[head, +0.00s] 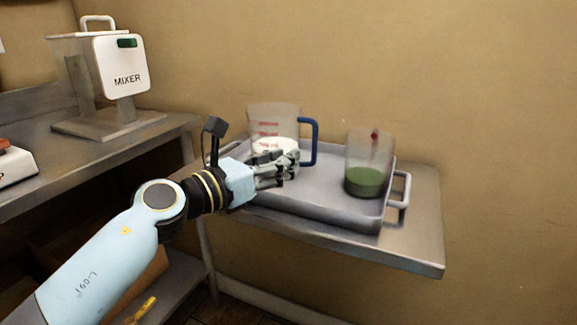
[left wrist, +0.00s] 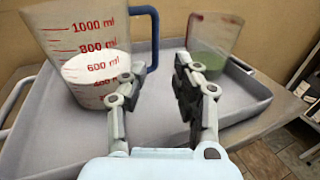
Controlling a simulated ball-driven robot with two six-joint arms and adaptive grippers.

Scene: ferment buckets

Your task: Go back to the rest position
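My left gripper (head: 276,168) reaches over the left part of a grey tray in the head view. In the left wrist view its two fingers (left wrist: 158,88) stand apart with nothing between them. A clear measuring jug (head: 274,122) with red marks, white contents and a blue handle stands on the tray, just behind the gripper; it also shows in the left wrist view (left wrist: 85,45). A clear cup (head: 370,150) with green contents stands on the tray's right side. It also shows in the left wrist view (left wrist: 215,35). My right gripper is in neither view.
The grey tray (head: 315,208) with side handles rests on a metal shelf (head: 425,235) against the tan wall. A mixer (head: 122,65) stands on the metal counter at the left. A white device (head: 14,165) sits at the left edge. The air above the tray's front is clear.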

